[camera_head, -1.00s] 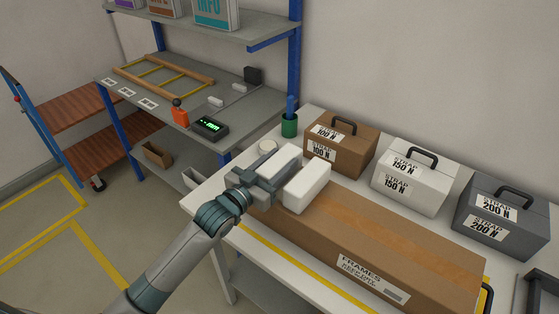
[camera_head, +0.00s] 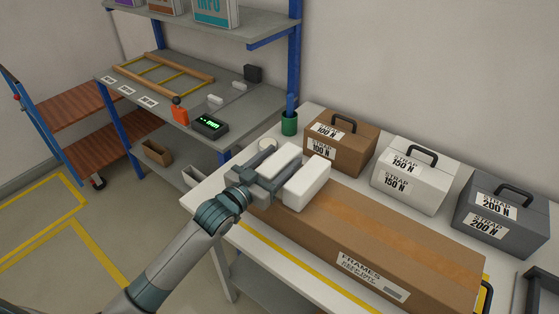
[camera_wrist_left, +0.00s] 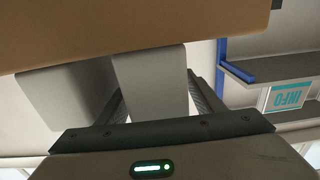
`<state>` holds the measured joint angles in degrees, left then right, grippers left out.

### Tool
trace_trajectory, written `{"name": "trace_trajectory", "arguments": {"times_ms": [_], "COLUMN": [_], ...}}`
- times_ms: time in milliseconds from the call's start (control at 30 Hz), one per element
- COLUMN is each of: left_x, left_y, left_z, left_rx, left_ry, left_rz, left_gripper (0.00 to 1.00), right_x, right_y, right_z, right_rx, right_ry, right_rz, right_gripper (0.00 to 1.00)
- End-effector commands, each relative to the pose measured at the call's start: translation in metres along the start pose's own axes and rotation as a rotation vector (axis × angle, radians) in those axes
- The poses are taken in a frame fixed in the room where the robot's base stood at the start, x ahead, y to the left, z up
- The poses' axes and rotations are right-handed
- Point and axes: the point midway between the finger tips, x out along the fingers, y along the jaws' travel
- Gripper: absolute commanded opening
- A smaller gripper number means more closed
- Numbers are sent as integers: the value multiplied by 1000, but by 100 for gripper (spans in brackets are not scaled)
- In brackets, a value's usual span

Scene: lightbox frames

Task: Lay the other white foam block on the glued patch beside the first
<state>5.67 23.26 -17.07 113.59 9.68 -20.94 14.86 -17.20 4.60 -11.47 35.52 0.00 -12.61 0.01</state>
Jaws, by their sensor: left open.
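Two white foam blocks are at the left end of the long brown carton (camera_head: 400,240), side by side with a narrow gap. My left gripper (camera_head: 274,170) is open, with its fingers on either side of the farther block (camera_head: 281,158). The nearer block (camera_head: 308,184) is outside the fingers, to the right. In the left wrist view, which is upside down, the farther block (camera_wrist_left: 152,80) is between the fingers and the nearer block (camera_wrist_left: 65,100) is to the left. Both meet the carton (camera_wrist_left: 130,35) there. I cannot make out the glued patch. My right gripper is not in view.
Brown (camera_head: 340,145), white (camera_head: 413,180) and grey (camera_head: 500,212) strap cases stand behind the carton. A green cup (camera_head: 289,124) and a round white item (camera_head: 267,145) are beyond the gripper. A shelf bench (camera_head: 200,85) stands at the left.

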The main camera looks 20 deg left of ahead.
Motion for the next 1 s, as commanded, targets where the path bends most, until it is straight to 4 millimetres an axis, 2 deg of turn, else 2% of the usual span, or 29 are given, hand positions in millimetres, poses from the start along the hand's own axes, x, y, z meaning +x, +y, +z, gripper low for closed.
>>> {"name": "trace_trajectory", "arguments": {"times_ms": [167,700,1000], "left_x": [-18,-104,-119], "left_y": [0,0,0], "left_z": [4,3,1], "left_rx": [0,-1,0], "left_ry": [-3,-3,-1], "left_rz": [-1,0,0], "left_gripper": [61,61,61], "right_x": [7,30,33], "right_y": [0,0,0], "right_z": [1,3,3], "right_rx": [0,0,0], "right_ry": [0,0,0], "right_rz": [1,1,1], "right_gripper": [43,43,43]}}
